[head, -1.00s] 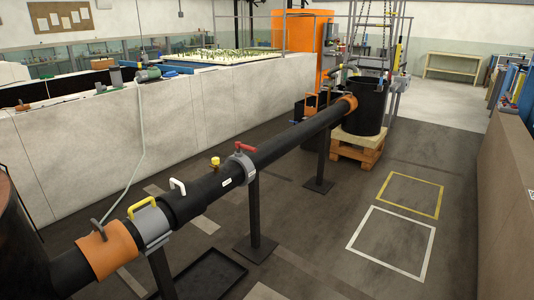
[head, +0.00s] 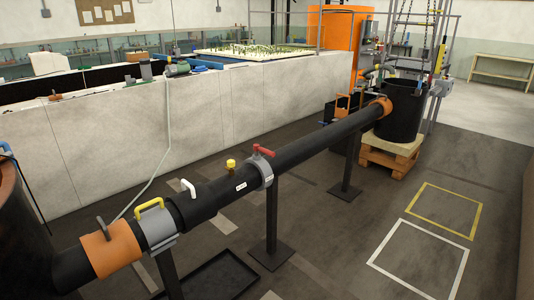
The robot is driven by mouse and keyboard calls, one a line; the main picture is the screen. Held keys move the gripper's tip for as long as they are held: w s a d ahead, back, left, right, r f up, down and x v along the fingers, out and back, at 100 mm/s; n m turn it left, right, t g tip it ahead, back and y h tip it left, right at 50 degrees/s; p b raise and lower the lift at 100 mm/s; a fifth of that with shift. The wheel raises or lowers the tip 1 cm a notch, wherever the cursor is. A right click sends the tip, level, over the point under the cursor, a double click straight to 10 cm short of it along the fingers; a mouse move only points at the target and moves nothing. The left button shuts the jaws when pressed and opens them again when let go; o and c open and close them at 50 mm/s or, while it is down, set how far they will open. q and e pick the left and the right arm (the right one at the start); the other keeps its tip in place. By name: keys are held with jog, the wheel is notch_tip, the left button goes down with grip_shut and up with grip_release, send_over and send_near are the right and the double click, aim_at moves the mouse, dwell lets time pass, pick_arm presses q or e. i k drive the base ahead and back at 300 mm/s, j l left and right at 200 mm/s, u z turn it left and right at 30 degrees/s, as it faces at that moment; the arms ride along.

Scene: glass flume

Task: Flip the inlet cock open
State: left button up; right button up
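A long black pipe (head: 312,141) runs from a dark tank (head: 22,232) at the lower left to a black barrel (head: 403,110) at the back. A red lever handle (head: 263,151) sits on a grey collar (head: 263,170) around the pipe. Left of it are a small yellow fitting (head: 231,164), a white handle (head: 188,187) and a yellow handle (head: 150,207) on another grey collar. A grey lever (head: 105,229) rises by the orange sleeve (head: 111,249). I cannot tell which of these is the inlet cock. Neither gripper is in view.
Black stands (head: 272,220) hold the pipe above the dark floor. A black tray (head: 218,277) lies under it. A pale wall (head: 200,115) runs behind. The barrel stands on a wooden pallet (head: 390,155). Yellow (head: 443,207) and white (head: 418,261) floor squares are empty.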

aim_at(256, 148)
jog(key=i+z, duration=0.2)
jog(key=z, duration=0.25)
jog(key=i+j+z, duration=0.15)
jog(key=z, duration=0.3)
